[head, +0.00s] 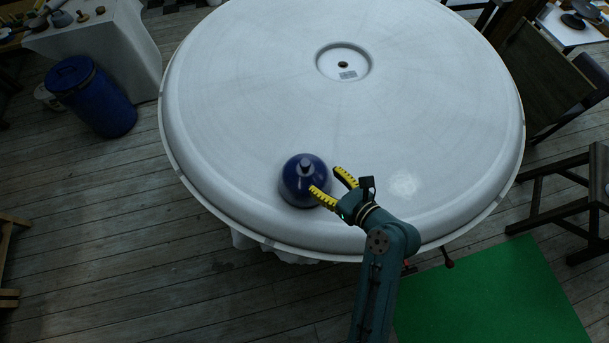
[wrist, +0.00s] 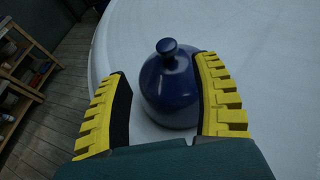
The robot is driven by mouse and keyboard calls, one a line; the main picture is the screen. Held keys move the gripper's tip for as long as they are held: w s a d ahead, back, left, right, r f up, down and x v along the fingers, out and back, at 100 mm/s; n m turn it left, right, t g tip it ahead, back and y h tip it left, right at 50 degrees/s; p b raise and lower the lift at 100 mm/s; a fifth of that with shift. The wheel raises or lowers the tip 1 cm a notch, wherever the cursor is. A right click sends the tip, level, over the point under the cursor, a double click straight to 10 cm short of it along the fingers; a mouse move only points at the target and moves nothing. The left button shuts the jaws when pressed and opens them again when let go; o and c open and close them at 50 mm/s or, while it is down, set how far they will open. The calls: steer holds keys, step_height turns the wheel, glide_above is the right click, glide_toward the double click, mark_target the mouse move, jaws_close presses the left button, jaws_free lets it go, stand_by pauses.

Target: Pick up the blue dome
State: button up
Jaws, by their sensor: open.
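The blue dome (head: 297,186) is a glossy dark blue dome with a small knob on top. It stands upright near the front edge of the round white table (head: 430,120). My gripper (head: 324,180), with yellow ridged fingers, is open just to the right of the dome in the head view. One fingertip overlaps the dome's right side in that view. In the wrist view the dome (wrist: 170,95) shows ahead of my gripper (wrist: 160,85), nearer the right finger. That finger hides part of the dome's right edge; whether it touches is unclear.
The table's raised rim runs close to the dome. A recessed hub (head: 343,62) lies farther back on the otherwise clear tabletop. A blue barrel (head: 92,95) stands on the floor at left. A green mat (head: 490,300) lies at lower right, near dark wooden stools (head: 560,190).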

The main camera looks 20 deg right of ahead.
mark_target(305, 161)
steer(key=x, duration=0.5)
steer(key=shift+w, duration=0.1)
steer(key=x, duration=0.5)
steer(key=shift+d+f+b, duration=0.3)
steer(key=shift+d+b, duration=0.05)
steer(key=shift+d, duration=0.05)
steer(key=shift+w+a+f, duration=0.1)
steer(key=shift+w+f, duration=0.05)
steer(key=shift+w, duration=0.2)
steer(key=shift+c, duration=0.2)
jaws_close()
